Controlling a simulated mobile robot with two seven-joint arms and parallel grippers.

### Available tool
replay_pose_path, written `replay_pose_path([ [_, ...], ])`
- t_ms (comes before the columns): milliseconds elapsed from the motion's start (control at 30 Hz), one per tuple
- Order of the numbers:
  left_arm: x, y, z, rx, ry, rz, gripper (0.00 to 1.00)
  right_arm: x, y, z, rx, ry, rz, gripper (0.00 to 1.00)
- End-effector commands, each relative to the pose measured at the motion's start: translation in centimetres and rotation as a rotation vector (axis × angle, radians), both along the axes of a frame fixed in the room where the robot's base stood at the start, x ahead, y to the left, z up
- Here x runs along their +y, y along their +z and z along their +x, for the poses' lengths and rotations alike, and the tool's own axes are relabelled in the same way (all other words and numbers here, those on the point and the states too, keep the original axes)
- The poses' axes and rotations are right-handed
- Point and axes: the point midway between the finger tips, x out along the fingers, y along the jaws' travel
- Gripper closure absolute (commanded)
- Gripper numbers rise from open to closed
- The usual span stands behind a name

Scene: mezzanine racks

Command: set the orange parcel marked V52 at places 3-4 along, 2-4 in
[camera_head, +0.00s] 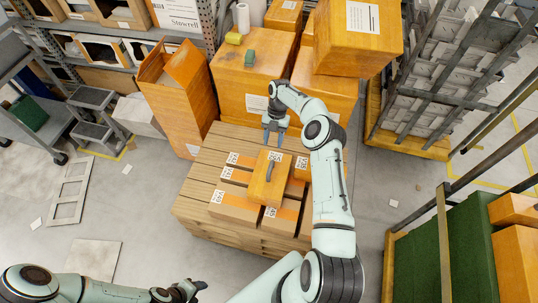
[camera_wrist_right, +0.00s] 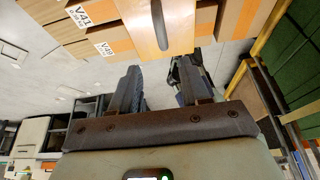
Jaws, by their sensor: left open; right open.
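An orange parcel with a dark handle strip (camera_head: 267,182) sits on top of the flat cartons on a wooden pallet (camera_head: 205,200). Its white label is too small to read, so I cannot confirm V52. It also shows at the top of the right wrist view (camera_wrist_right: 150,15). My right gripper (camera_head: 273,133) is open and empty, behind the parcel's far end and apart from it; its two fingers also show in the right wrist view (camera_wrist_right: 160,85). My left gripper (camera_head: 192,287) is open and empty at the bottom, well in front of the pallet.
Several flat cartons (camera_head: 235,207) with orange tape cover part of the pallet. Tall orange boxes (camera_head: 250,75) stand behind it. A grey rack cart (camera_head: 430,80) is at the upper right, green crates (camera_head: 445,250) at the lower right. Floor left of the pallet is mostly free.

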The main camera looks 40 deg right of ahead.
Motion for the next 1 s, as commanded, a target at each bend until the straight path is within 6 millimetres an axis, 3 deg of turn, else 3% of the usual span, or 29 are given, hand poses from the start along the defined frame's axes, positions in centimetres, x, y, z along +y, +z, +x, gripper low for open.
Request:
replay_pose_path([
  [67, 0.0, 0.0, 0.0, 0.000, 0.000, 0.000, 0.49, 1.7, -0.9, 0.3, 0.007, -0.037, -0.005, 0.54],
  [167, 0.0, 0.0, -0.1, 0.001, 0.000, 0.000, 0.49, 5.8, -3.3, 0.5, 0.025, -0.168, -0.020, 0.54],
  [267, 0.0, 0.0, -0.1, 0.001, 0.001, 0.000, 0.49, 11.5, -6.4, -0.4, 0.069, -0.388, -0.029, 0.54],
  [400, 0.0, 0.0, -0.1, 0.001, 0.001, 0.000, 0.49, 19.0, -10.1, -4.1, 0.190, -0.779, -0.040, 0.54],
  [467, 0.0, 0.0, -0.1, 0.001, 0.001, 0.000, 0.49, 21.6, -11.2, -6.4, 0.258, -0.961, -0.052, 0.54],
  [600, 0.0, 0.0, -0.1, 0.001, 0.000, 0.000, 0.49, 25.9, -13.0, -12.9, 0.435, -1.415, -0.109, 0.54],
  [800, 0.0, 0.0, -0.1, 0.001, 0.000, 0.000, 0.49, 27.7, -13.1, -22.1, 0.630, -2.027, -0.231, 0.54],
  [900, 0.0, 0.0, -0.1, 0.001, 0.000, 0.000, 0.49, 27.4, -12.5, -25.1, 0.673, -2.238, -0.273, 0.54],
  [1000, 0.0, 0.0, -0.1, 0.001, 0.000, 0.000, 0.49, 27.1, -12.1, -26.7, 0.694, -2.366, -0.295, 0.54],
])
